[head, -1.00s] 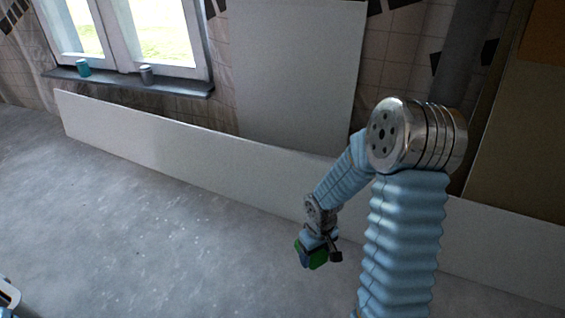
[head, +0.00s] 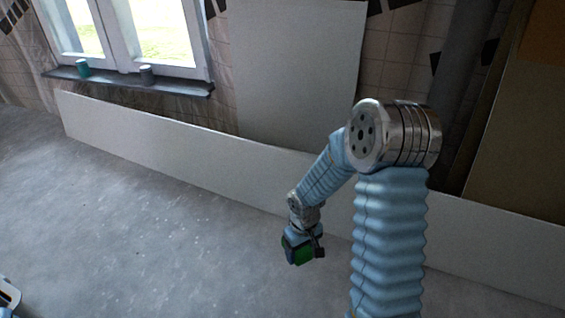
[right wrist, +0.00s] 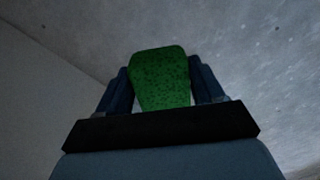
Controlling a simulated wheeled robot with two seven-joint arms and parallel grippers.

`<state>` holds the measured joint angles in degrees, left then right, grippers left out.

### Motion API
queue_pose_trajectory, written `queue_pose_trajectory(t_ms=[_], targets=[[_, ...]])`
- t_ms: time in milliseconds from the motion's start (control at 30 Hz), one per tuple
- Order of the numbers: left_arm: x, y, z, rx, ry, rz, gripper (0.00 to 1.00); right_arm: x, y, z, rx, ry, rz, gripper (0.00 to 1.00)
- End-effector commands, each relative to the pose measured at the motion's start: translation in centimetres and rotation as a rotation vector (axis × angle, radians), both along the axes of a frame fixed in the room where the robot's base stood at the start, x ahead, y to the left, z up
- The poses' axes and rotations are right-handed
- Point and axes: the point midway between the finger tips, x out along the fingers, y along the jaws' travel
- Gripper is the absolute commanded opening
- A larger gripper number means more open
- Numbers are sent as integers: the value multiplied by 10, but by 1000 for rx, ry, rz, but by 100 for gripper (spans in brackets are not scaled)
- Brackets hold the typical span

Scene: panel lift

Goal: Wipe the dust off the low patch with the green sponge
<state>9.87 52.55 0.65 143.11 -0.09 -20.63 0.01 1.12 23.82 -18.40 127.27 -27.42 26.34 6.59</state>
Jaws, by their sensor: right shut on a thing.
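The green sponge (head: 304,255) is held in my right gripper (head: 299,250), which is shut on it. In the right wrist view the sponge (right wrist: 162,78) sits between the two dark fingers of the right gripper (right wrist: 163,90). The gripper points down, in front of the long low white panel (head: 180,147) and over the grey floor. I cannot tell whether the sponge touches anything. I cannot make out a dust patch on the low panel; my right arm hides part of it. My left gripper does not show clearly; only a bit of pale hardware is at the lower left edge.
A tall grey-white board (head: 290,75) stands behind the low panel. A window with a dark sill (head: 130,84) holds a teal can (head: 82,68) and a grey can (head: 147,74). A brown board (head: 520,130) leans at the right. The concrete floor (head: 130,230) is clear.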

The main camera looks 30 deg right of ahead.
Motion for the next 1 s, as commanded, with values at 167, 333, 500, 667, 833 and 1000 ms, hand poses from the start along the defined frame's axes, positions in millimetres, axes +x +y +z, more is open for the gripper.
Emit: queue_pose_trajectory(t_ms=[167,333,500,667,833,1000], targets=[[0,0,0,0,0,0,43,19,17,-1,0,0,2,36],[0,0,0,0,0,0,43,33,28,-1,0,-1,1,36],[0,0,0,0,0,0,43,38,33,-2,0,0,1,36],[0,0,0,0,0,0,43,53,45,-3,0,-1,1,36],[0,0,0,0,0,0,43,69,59,-4,0,0,1,36],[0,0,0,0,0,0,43,77,66,-4,0,0,-1,36]])
